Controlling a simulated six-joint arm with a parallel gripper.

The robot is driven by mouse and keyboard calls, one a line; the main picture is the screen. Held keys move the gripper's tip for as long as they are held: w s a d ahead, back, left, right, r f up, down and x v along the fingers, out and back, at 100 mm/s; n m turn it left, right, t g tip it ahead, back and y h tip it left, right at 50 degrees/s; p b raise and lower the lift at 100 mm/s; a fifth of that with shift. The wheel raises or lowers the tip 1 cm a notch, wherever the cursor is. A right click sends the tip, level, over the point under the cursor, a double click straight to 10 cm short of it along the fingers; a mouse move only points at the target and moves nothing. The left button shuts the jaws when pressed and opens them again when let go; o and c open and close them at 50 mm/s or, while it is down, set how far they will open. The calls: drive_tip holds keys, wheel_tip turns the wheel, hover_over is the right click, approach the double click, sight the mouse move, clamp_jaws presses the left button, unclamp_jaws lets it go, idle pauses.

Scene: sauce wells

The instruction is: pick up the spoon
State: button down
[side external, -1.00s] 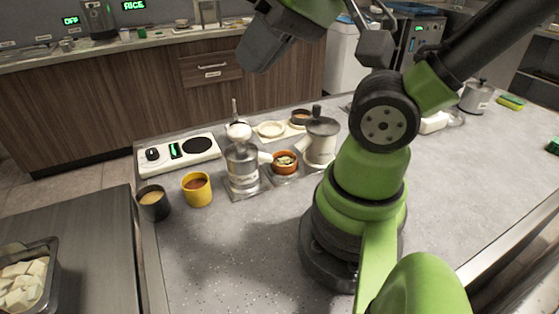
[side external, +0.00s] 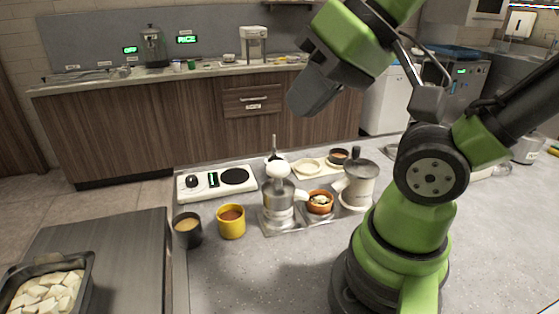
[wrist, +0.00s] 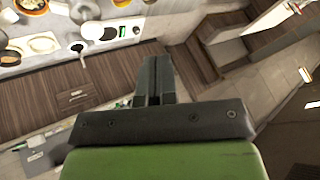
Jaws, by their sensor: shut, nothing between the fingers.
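A thin upright handle (side external: 274,144), probably the spoon's, rises behind the metal pot with the white knob (side external: 279,205) on the counter. Its lower end is hidden, so I cannot tell what it stands in. In the wrist view a small dark round piece with a pale stem (wrist: 78,48) may be the same spoon. My gripper (side external: 303,104) is high above the counter, up and to the right of the handle in the picture, and apart from it. In the wrist view its two fingers (wrist: 155,62) are together and empty.
A tray of white cubes (side external: 48,287) sits at lower left. The front counter is clear.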

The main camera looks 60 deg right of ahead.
drive_tip(key=c, duration=1.8)
unclamp_jaws()
drive_tip(key=o, duration=0.8)
drive_tip(key=shift+c, duration=0.2)
